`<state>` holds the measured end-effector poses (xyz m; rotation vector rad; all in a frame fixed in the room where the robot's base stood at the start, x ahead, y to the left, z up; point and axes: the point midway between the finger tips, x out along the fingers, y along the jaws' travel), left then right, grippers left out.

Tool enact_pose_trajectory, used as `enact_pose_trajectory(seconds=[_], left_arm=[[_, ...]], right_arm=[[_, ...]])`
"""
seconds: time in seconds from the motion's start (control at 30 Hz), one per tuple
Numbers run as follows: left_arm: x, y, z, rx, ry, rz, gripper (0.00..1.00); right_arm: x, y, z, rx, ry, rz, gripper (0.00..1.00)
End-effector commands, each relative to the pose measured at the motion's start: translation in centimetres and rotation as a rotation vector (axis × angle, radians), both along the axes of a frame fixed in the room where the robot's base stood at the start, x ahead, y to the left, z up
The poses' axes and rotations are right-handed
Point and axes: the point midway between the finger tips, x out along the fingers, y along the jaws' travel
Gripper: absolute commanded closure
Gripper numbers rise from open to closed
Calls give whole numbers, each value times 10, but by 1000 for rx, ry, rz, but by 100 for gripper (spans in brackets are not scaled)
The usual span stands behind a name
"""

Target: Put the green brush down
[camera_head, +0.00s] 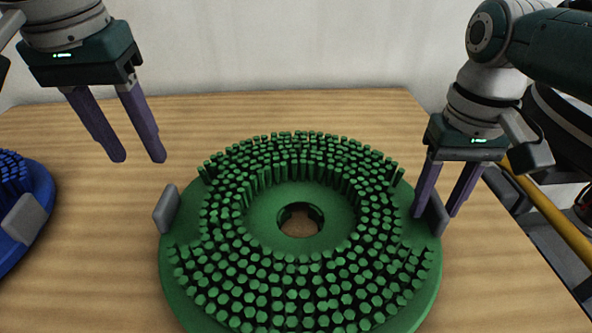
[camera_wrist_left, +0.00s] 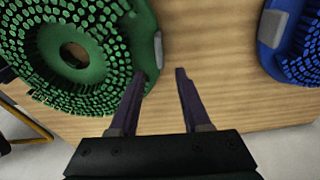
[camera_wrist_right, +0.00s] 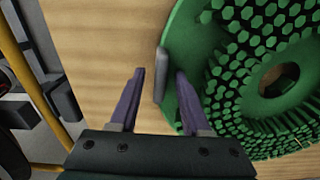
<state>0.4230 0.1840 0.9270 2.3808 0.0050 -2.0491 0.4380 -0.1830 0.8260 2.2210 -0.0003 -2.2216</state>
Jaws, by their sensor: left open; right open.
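The green brush (camera_head: 300,240) is a round disc with bristles upward and a hole in its middle. It lies flat on the wooden table, with a grey tab on each side. It also shows in the left wrist view (camera_wrist_left: 75,80) and the right wrist view (camera_wrist_right: 245,85). My left gripper (camera_head: 137,158) is open and empty, above the table to the left of the green brush and apart from it. My right gripper (camera_head: 436,214) is open at the green brush's right grey tab (camera_head: 437,213). Its fingers stand on either side of that tab; I cannot tell whether they touch it.
A blue brush (camera_head: 22,205) with a grey tab lies at the left, cut off by the frame. The wooden table (camera_head: 110,270) is bare between the two brushes. A yellow rail (camera_head: 555,225) runs beyond the table's right edge.

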Motion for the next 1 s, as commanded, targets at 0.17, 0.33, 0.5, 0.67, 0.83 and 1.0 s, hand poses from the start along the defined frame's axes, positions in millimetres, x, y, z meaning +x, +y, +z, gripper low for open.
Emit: enact_pose_trajectory(seconds=[0.17, 0.33, 0.5, 0.67, 0.83, 1.0], left_arm=[[-3, 0, 15, 0, 0, -1, 53], [-3, 0, 17, 0, 1, 0, 53], [-3, 0, 17, 0, 1, 0, 53], [-3, 0, 16, 0, 1, 0, 53], [-3, 0, 16, 0, 1, 0, 53], [-3, 0, 16, 0, 1, 0, 53]], right_arm=[[0, 0, 1, 0, 0, 0, 53], [1, 0, 12, 1, -3, 0, 53], [2, 0, 42, 0, -6, -1, 53], [1, 0, 80, 0, -6, 0, 53], [1, 0, 108, 0, -3, 0, 53], [0, 0, 119, 0, -1, 0, 53]])
